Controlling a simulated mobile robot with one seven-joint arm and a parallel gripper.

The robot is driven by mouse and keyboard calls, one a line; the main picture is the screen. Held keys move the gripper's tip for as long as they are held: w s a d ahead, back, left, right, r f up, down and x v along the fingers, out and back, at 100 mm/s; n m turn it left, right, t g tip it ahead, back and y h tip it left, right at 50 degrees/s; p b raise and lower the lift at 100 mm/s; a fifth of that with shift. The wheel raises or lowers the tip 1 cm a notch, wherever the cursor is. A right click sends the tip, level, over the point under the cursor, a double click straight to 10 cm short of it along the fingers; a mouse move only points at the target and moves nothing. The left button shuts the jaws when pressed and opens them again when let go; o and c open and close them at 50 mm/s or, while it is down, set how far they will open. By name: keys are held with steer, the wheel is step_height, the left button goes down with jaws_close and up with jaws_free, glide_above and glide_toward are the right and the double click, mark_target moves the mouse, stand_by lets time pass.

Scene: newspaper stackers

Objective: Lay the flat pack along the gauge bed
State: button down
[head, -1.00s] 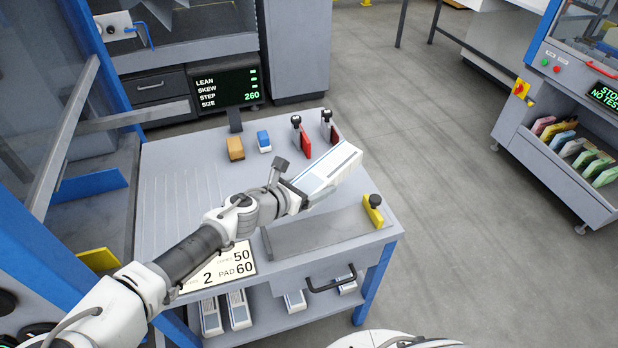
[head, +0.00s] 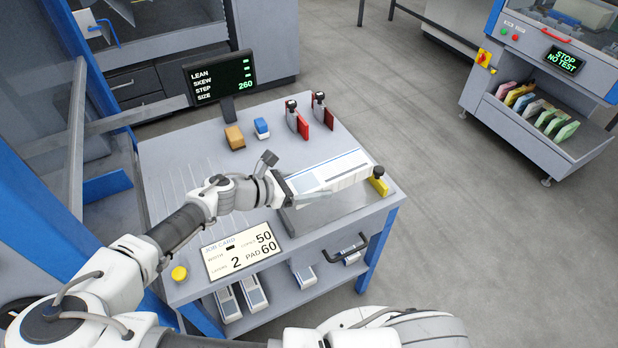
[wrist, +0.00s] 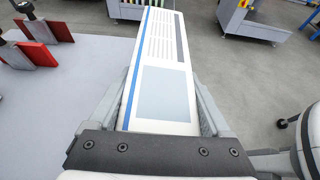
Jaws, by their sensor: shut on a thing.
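The flat pack (head: 345,172) is a long white bundle with a blue stripe and a grey panel. My gripper (head: 288,188) is shut on its near end. In the wrist view the pack (wrist: 160,60) stretches away between the fingers of my gripper (wrist: 165,115). The gauge bed (head: 318,212) is a grey metal strip along the bench's front right, with a yellow stop (head: 379,181) at its right end. In the head view the pack runs above the bed, roughly lengthwise with it, and hides part of it. I cannot tell whether they touch.
Two red clamp-like blocks (head: 303,124), an orange block (head: 234,137) and a blue block (head: 262,128) stand behind on the bench. A display (head: 219,80) stands at the back. A job card (head: 240,249) lies at the front left. The grooved left bench top is clear.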

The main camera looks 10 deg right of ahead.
mark_target(312, 213)
steer(key=shift+s+a, duration=0.15)
steer(key=shift+s, duration=0.15)
steer(key=shift+g, duration=0.3)
steer(key=shift+r+p, duration=0.25)
steer(key=shift+p, duration=0.45)
steer(key=shift+f+b, duration=1.8)
steer(key=shift+f, duration=2.3)
steer(key=shift+f, duration=0.6)
jaws_free()
steer(key=shift+a, duration=0.15)
